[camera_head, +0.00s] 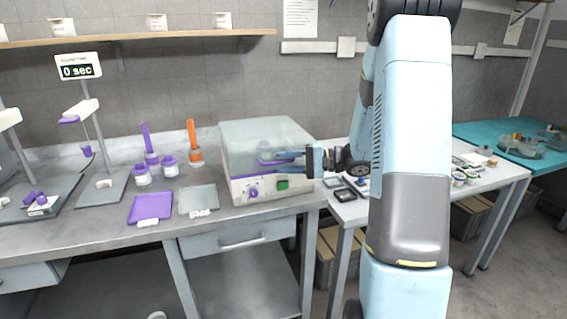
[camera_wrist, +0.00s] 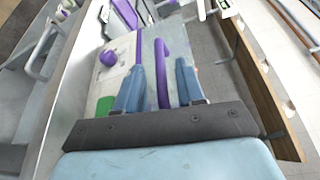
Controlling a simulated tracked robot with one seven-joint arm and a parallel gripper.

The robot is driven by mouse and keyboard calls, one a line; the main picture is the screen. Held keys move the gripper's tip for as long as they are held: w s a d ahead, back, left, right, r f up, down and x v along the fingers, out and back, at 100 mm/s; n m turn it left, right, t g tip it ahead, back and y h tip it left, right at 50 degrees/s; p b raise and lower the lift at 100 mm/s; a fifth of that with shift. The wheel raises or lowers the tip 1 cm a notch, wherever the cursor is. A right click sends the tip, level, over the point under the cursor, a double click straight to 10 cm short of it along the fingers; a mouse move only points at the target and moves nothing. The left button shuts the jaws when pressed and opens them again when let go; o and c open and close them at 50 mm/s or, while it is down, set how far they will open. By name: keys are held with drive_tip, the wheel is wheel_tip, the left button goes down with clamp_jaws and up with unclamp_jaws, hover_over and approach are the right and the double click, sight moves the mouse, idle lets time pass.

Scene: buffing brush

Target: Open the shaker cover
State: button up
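The shaker (camera_head: 252,192) is a white box on the grey bench, with a purple knob (camera_head: 253,192) and a green button (camera_head: 283,184) on its front. Its pale, see-through cover (camera_head: 262,132) is down. A purple handle (camera_wrist: 162,75) runs along the cover's front. My gripper (camera_head: 278,157) reaches in from the right at the cover's front. In the wrist view my gripper (camera_wrist: 159,72) is open, with one finger on each side of the handle. Gaps show between the fingers and the handle. The handle is partly hidden by the fingers in the head view.
Left of the shaker lie a grey tray (camera_head: 199,200) and a purple tray (camera_head: 150,207). Purple and orange holders (camera_head: 195,145) and jars (camera_head: 142,176) stand behind them. A white table (camera_head: 490,178) with small items is on the right. A shelf (camera_head: 130,39) runs above.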

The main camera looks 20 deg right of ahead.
drive_tip(key=shift+x, duration=1.05)
drive_tip(key=shift+c, duration=0.3)
clamp_jaws()
